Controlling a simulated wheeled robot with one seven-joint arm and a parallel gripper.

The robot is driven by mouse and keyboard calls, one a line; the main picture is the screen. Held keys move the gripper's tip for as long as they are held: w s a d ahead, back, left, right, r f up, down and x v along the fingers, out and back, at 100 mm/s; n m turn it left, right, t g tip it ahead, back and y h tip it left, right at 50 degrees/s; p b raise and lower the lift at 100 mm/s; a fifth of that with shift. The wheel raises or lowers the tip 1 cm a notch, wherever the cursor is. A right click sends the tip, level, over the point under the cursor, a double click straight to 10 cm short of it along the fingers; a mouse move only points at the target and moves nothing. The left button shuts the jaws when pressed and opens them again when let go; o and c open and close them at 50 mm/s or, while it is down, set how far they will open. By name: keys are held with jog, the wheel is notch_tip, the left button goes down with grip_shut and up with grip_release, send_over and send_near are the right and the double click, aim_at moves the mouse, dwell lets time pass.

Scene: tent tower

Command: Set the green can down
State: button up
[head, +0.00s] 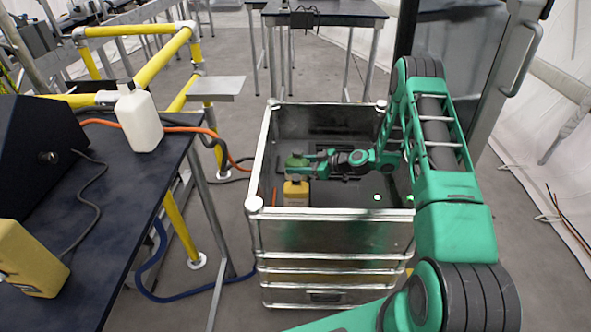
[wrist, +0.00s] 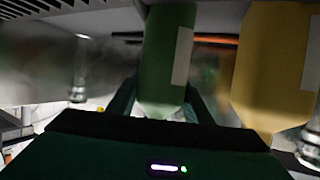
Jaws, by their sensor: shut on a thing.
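My gripper (head: 312,163) reaches into the open metal crate (head: 333,236) and is shut on the green can (head: 296,161). The can is by the left inner side of the crate. In the wrist view the green can (wrist: 168,60) stands between my dark fingers (wrist: 160,104), with a pale label on its side. A yellow container (head: 296,192) is close to the can on the near side in the head view. It shows to the right of the can in the wrist view (wrist: 275,65), with a gap between. I cannot tell whether the green can touches the crate floor.
The crate's raised walls and corner posts surround my gripper. The crate's right part looks mostly empty. A dark table (head: 95,215) at left holds a white bottle (head: 138,117) and another yellow container (head: 28,262). Yellow rails (head: 160,60) stand behind it.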

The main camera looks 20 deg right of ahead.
jog(key=shift+f, duration=0.45)
jog(key=shift+f, duration=0.1)
jog(key=o, duration=1.5)
jog(key=shift+o, duration=0.2)
jog(key=v, duration=0.7)
jog(key=shift+s+d, duration=0.15)
jog(key=shift+s, duration=0.05)
